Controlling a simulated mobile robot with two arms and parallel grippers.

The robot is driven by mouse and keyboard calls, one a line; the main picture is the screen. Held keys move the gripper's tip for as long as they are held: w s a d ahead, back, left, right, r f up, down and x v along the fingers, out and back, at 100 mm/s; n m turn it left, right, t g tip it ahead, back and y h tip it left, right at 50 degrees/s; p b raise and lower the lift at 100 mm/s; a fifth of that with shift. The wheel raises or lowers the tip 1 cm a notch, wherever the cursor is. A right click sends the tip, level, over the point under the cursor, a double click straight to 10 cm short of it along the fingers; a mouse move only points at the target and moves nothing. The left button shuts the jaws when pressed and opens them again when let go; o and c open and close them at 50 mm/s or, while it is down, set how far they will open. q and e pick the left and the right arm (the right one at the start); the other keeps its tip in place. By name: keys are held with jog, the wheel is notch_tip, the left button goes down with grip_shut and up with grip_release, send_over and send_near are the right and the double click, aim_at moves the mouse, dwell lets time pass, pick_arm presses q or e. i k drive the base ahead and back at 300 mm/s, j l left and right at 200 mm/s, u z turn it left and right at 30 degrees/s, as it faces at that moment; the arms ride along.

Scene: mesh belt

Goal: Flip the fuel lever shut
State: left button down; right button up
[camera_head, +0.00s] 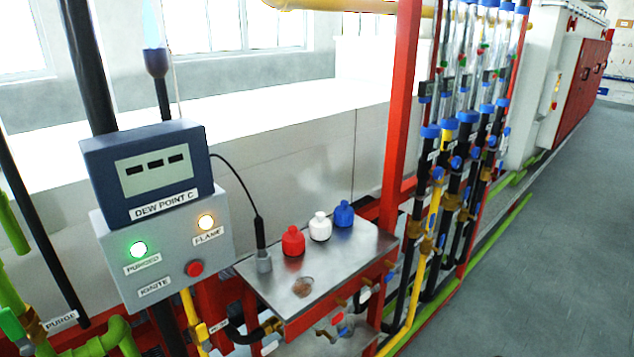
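The fuel lever cannot be picked out for certain. A yellow handle-like part (203,332) on a yellow pipe (190,308) shows at the bottom edge, below the control box (165,250). A small white label (218,326) sits beside it, too small to read. Whether this part stands along or across its pipe is not clear. Neither of my grippers is in view.
The box has a lit green PURGED lamp (138,249), a lit FLAME lamp (206,222) and a red IGNITE button (194,268). A green handle (12,322) is near the PURGE label (61,321). A metal shelf (340,262) with red, white and blue bottles juts out right.

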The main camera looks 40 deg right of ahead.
aim_at(442, 239)
jog(key=z, duration=2.25)
